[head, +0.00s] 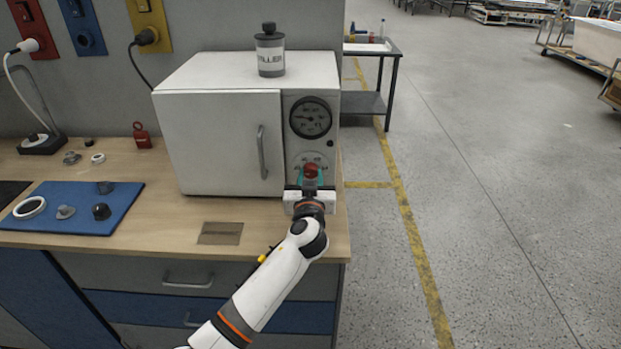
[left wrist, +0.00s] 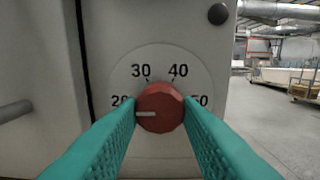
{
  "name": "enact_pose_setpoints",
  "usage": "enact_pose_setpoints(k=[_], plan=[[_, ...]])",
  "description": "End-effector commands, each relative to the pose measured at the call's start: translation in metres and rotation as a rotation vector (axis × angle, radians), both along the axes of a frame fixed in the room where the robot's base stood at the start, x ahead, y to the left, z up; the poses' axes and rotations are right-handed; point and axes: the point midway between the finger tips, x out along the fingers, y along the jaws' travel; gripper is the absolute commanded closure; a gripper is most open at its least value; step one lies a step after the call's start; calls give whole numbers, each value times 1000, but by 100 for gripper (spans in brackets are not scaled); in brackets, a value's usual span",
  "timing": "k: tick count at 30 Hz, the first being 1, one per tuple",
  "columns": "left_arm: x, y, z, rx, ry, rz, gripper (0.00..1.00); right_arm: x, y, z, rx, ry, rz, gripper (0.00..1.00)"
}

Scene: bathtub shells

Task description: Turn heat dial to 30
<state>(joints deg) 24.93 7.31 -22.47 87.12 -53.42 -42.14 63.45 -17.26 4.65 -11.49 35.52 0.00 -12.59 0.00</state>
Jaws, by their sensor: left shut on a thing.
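The heat dial is a red faceted knob (left wrist: 160,108) on a round white scale (left wrist: 176,72) marked 20, 30, 40 and 50. Its pale pointer line (left wrist: 146,114) points left, just below the 20 mark. The lower scale is partly hidden by the fingers. My right gripper is not in view.
The oven stands on a wooden bench (head: 160,215) with a labelled canister (head: 269,50) on top. A door handle (head: 262,152) is left of the dial. A blue mat (head: 82,190) with small parts lies at the left. Open floor (head: 500,200) lies to the right.

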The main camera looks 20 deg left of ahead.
Motion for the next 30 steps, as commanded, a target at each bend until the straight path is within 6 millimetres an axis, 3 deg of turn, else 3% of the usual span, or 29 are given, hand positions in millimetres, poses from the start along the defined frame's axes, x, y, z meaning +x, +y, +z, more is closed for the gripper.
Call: enact_pose_setpoints(k=[11,30], plan=[[0,0,-1,94,28,1,91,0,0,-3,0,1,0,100],[0,1,1,638,184,0,91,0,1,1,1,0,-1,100]])
